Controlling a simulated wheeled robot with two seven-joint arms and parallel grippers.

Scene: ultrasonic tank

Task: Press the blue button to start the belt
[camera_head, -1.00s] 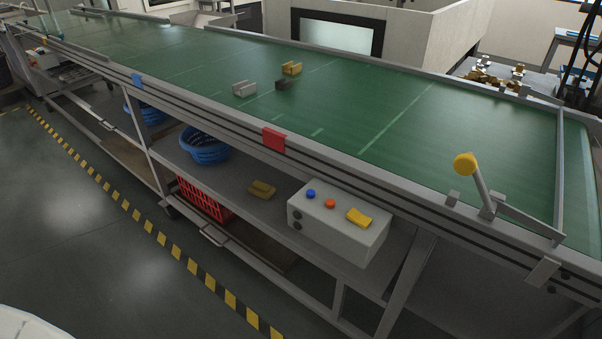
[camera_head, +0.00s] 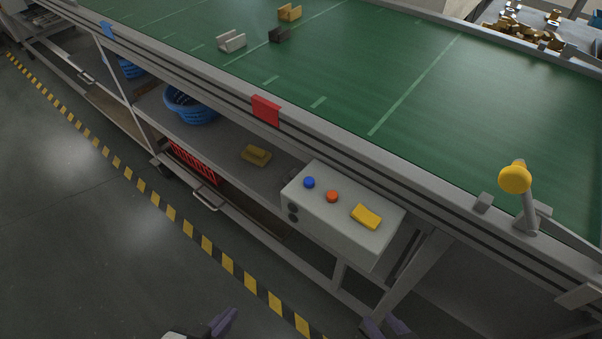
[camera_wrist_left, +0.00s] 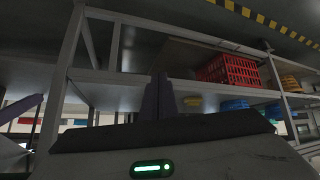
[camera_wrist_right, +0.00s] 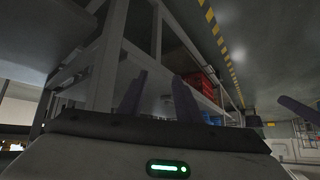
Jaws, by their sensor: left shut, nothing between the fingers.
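The blue button (camera_head: 309,182) sits on top of a grey control box (camera_head: 335,228), at its left end. An orange-red button (camera_head: 332,196) and a yellow block-like piece (camera_head: 367,216) are on the same top. My left gripper (camera_head: 228,318) shows at the bottom edge, left of and nearer than the box; in the left wrist view its fingers (camera_wrist_left: 160,82) are together and empty. My right gripper (camera_head: 385,326) shows at the bottom edge below the box; in the right wrist view its fingers (camera_wrist_right: 160,82) stand apart with nothing between them. Neither gripper touches the box.
The green belt (camera_head: 330,60) runs behind the box, carrying several small parts. A red tag (camera_head: 266,110) is on its rail, and a yellow-knobbed lever (camera_head: 515,178) stands at right. Blue baskets (camera_head: 192,106) and a red crate (camera_head: 192,163) are under the belt. Striped floor tape (camera_head: 212,247) runs in front.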

